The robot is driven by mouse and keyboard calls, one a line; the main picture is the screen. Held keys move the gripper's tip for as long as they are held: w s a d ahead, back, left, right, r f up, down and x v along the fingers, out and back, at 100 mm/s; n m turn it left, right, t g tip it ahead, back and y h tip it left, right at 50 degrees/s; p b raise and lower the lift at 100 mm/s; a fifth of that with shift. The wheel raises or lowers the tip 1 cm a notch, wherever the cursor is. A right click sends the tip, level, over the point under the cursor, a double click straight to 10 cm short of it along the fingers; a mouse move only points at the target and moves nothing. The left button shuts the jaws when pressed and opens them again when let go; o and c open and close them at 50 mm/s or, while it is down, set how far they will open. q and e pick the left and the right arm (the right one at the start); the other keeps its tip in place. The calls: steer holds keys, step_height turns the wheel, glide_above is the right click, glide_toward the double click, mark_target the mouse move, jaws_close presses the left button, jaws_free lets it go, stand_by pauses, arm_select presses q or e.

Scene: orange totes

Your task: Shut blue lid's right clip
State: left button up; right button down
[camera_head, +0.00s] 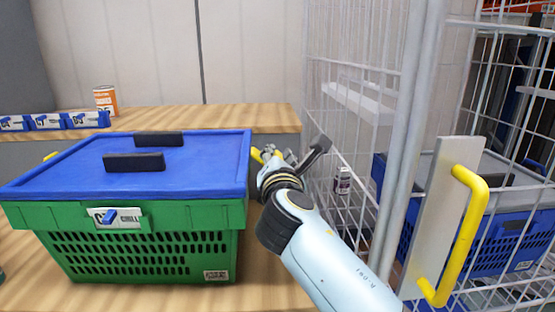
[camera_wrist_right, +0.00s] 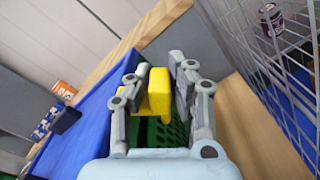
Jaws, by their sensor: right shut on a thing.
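A green tote (camera_head: 140,258) with slotted sides stands on the wooden counter. Its blue lid (camera_head: 190,165) lies flat on top and carries two black handles. My right gripper (camera_head: 271,156) is at the lid's right side. In the right wrist view, its two grey fingers (camera_wrist_right: 160,78) are shut on the yellow right clip (camera_wrist_right: 158,92), one on each side. A bit of this clip shows in the head view (camera_head: 257,155). The gripper and tote hide the rest, so I cannot tell how far it is turned. A yellow clip (camera_head: 50,156) shows at the lid's left edge. My left gripper is out of view.
A wire cage cart (camera_head: 405,110) with a yellow handle (camera_head: 470,225) stands close on the right. It holds a blue crate (camera_head: 500,245) and a small can (camera_head: 343,180). An orange and white can (camera_head: 106,100) stands on the counter behind. Bare counter (camera_head: 230,118) lies behind the tote.

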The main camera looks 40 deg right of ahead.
mark_target(277, 152)
steer(key=shift+f+m, duration=0.15)
steer(key=shift+m, duration=0.25)
steer(key=c, duration=1.2)
jaws_free()
step_height(277, 152, up, 10)
